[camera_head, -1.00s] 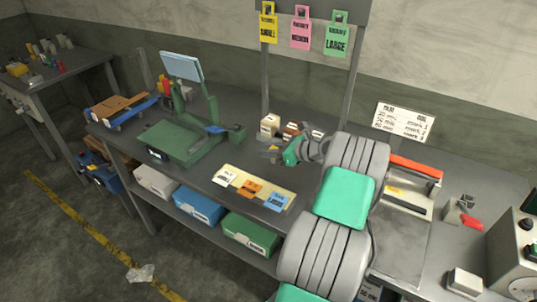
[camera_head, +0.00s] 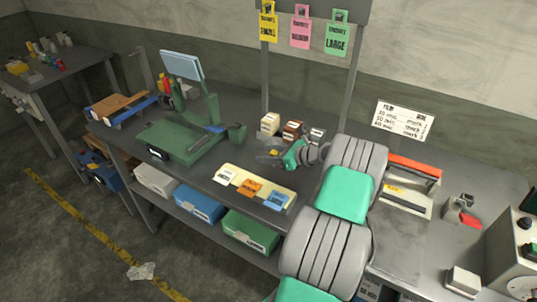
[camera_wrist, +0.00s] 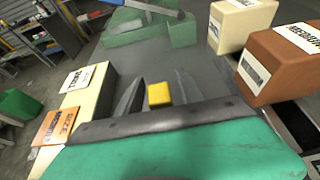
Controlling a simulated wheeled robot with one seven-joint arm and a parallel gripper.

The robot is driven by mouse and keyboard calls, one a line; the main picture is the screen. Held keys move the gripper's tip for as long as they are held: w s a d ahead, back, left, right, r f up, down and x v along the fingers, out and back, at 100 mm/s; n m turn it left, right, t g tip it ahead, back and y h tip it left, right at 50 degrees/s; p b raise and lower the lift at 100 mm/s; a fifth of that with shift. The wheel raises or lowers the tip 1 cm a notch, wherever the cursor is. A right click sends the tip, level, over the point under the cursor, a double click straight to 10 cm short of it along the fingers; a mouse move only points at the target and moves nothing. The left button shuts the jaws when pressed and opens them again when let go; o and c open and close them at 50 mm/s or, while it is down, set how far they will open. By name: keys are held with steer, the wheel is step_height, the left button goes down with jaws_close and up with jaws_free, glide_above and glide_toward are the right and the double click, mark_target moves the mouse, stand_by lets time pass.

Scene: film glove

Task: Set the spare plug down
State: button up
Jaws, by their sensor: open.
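A small yellow block (camera_wrist: 159,94), apparently the spare plug, sits between the two fingers of my gripper (camera_wrist: 160,80) in the wrist view. Gaps show between it and each finger, so my gripper is open around it. In the head view, my gripper (camera_head: 268,153) is low over the grey bench, with the yellow block (camera_head: 274,153) showing small at its fingers. The block seems to be at the bench surface, but its underside is hidden.
A cream box (camera_head: 270,124), a brown box (camera_head: 292,131) and a grey box (camera_head: 317,135) stand close behind my gripper. A cream strip with cards (camera_head: 286,193) lies in front. A green press-like device (camera_head: 178,145) stands to the left.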

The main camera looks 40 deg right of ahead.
steer(key=b+v, duration=0.1)
steer(key=v, duration=1.1)
steer(key=shift+r, duration=0.15)
steer(key=w+a+r+n+g, duration=0.1)
steer(key=w+a+n, duration=0.2)
steer(key=a+n, duration=0.1)
steer(key=w+a+n+g, duration=0.2)
steer(key=a+n, duration=0.1)
steer(key=a, duration=0.4)
steer(key=w+a+r+n+g, duration=0.1)
steer(key=w+a+n+g, duration=0.1)
steer(key=a, duration=0.4)
steer(key=shift+w+a+r+n, duration=0.15)
steer(key=shift+w+n, duration=0.25)
steer(key=shift+n, duration=0.25)
steer(key=shift+w+r+n, duration=0.15)
steer(key=shift+w+n, duration=0.25)
steer(key=shift+n, duration=0.25)
steer(key=s+a+r+n+g+h, duration=0.15)
steer(key=s+a+n, duration=0.25)
steer(key=a+n, duration=0.4)
steer(key=s+a+n+g+h, duration=0.2)
steer(key=s+a+n, duration=0.35)
steer(key=a, duration=0.45)
steer(key=s+a+n+h, duration=0.1)
steer(key=s+a+n, duration=0.2)
steer(key=s+n, duration=0.4)
steer(key=shift+s+f+g, duration=0.35)
steer(key=shift+s, duration=0.05)
